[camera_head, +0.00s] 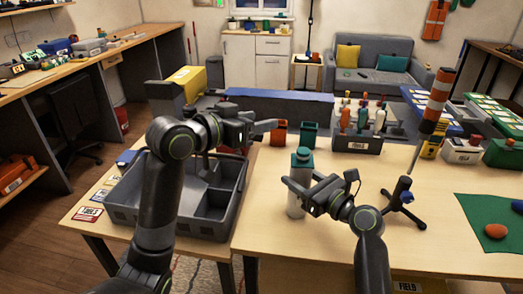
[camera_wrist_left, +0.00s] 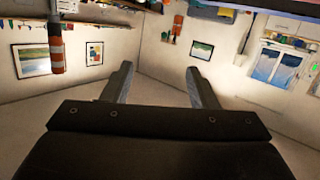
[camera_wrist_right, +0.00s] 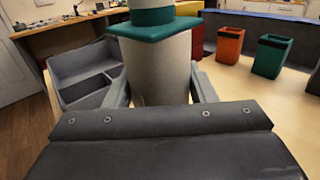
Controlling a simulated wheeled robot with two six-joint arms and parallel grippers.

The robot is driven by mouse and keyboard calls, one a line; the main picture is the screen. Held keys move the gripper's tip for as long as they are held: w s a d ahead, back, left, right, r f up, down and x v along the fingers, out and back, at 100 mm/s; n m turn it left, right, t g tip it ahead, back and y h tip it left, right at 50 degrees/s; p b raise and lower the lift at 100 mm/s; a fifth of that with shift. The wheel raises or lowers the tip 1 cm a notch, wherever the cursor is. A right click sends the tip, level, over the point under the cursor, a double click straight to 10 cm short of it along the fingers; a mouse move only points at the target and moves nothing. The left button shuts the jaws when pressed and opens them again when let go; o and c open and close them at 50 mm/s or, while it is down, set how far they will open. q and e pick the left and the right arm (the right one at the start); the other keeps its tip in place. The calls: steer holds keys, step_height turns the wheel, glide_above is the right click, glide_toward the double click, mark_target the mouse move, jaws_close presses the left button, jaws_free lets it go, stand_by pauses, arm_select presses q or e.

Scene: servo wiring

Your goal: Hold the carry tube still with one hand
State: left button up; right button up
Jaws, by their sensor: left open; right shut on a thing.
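The carry tube (camera_head: 301,162) is a grey cylinder with a teal collar and cap. It stands upright on the wooden table, just right of the grey tray. My right gripper (camera_head: 298,187) is shut around the tube's body, below the collar. In the right wrist view the tube (camera_wrist_right: 160,62) sits between the two fingers, its lower end hidden by the gripper. My left gripper (camera_head: 266,128) is open and empty, raised above the tray's far right corner, to the upper left of the tube. In the left wrist view nothing lies between its fingers (camera_wrist_left: 158,80).
A grey divided tray (camera_head: 225,218) stands left. Orange (camera_head: 279,133) and teal (camera_head: 309,134) bins stand behind the tube. A dark tool caddy (camera_head: 357,143) is at back right. A black tripod stand (camera_head: 402,203) and green mat (camera_head: 485,232) lie right.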

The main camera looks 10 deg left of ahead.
mark_target(303, 150)
arm_select(q)
steer(key=s+d+f+m+g, duration=0.3)
steer(key=s+f+m+g, duration=0.1)
steer(key=s, duration=0.1)
steer(key=shift+h, duration=0.3)
steer(key=x, duration=1.1)
steer(key=shift+w+f, duration=0.15)
steer(key=shift+w, duration=0.2)
steer(key=shift+c, duration=0.3)
jaws_close()
steer(key=shift+r, duration=1.6)
steer(key=shift+r, duration=1.9)
